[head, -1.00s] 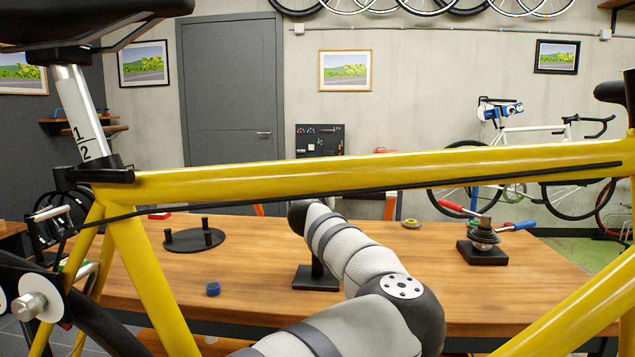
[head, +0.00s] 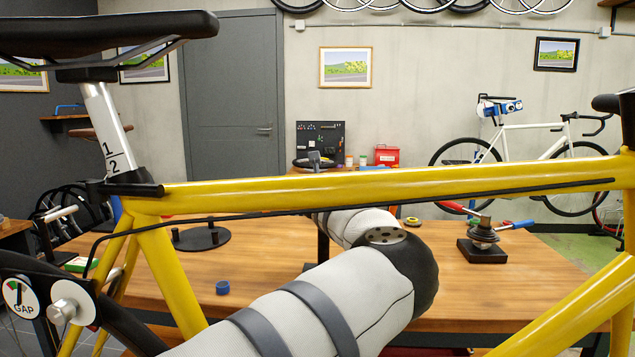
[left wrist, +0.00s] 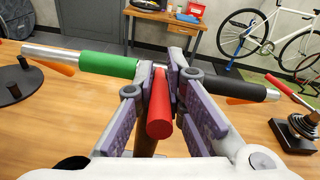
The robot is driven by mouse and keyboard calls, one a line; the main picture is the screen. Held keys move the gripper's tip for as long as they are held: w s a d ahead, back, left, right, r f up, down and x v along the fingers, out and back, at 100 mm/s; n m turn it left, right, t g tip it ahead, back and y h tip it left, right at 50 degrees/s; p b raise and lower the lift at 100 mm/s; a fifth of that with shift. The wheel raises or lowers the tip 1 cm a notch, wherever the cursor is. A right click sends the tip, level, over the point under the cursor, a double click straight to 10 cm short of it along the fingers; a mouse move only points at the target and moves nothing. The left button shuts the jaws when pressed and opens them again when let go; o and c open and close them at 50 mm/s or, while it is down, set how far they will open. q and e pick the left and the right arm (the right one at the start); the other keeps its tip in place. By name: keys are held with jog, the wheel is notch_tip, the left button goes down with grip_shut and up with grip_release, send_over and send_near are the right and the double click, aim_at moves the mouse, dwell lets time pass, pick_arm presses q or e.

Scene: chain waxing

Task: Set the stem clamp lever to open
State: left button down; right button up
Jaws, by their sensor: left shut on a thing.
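In the left wrist view my left gripper (left wrist: 160,92) is shut on a red lever handle (left wrist: 160,118), whose round end points towards me. The handle sits at the middle of a horizontal metal bar (left wrist: 43,52) with a green sleeve (left wrist: 107,66) on the left and a black sleeve (left wrist: 236,91) on the right. The handle's root and the clamp are hidden between the fingers. In the head view my left arm reaches behind the yellow frame tube (head: 400,181); the gripper and lever are hidden there. My right gripper is not in view.
The yellow bicycle frame crosses close in front of the wooden bench (head: 270,262). On the bench are a black round plate with pegs (head: 205,240), a small blue cup (head: 222,288) and a black-based device (head: 482,250) with red and blue handles. The bench's front right is clear.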

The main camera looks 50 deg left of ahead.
pick_arm(q)
jog(key=shift+r, duration=0.15)
jog(key=c, duration=1.7)
grip_release()
jog(key=shift+w, duration=0.1)
jog(key=shift+o, duration=0.2)
jog(key=v, duration=0.7)
jog(key=shift+s, duration=0.2)
jog(key=shift+d, duration=0.1)
